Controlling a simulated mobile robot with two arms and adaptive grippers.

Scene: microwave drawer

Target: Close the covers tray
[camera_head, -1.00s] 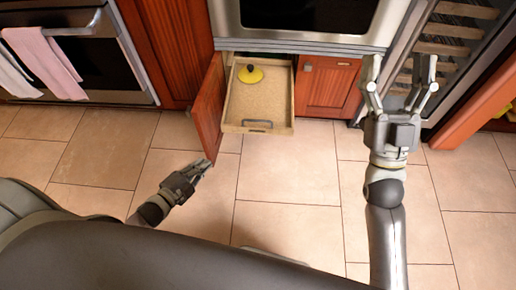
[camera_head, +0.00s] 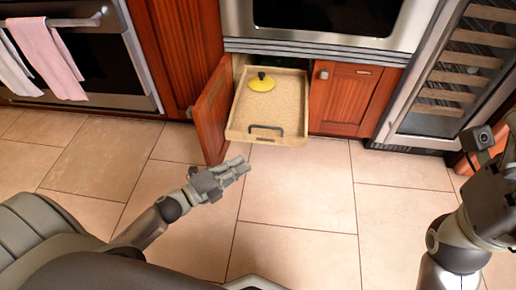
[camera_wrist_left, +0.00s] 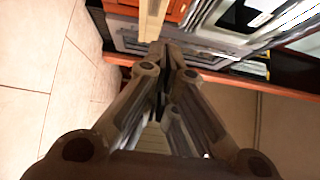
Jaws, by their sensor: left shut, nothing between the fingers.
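The covers tray (camera_head: 285,92) is a light wooden pull-out tray with a dark handle (camera_head: 266,128) on its front. It is pulled out of the lower cabinet under the microwave. A yellow lid with a black knob (camera_head: 261,82) lies on it towards the back. My left gripper (camera_head: 243,165) is shut and empty, below and in front of the tray's front left, apart from it. In the left wrist view its closed fingers (camera_wrist_left: 170,62) point towards a pale wooden edge. My right gripper (camera_head: 492,150) is at the right edge, partly cut off, far from the tray.
A red-brown cabinet door (camera_head: 212,110) stands open along the tray's left side. A closed door (camera_head: 347,98) is to the right. A wine cooler (camera_head: 445,85) and an oven with towels (camera_head: 48,58) flank the cabinets. The tiled floor (camera_head: 300,190) in front is clear.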

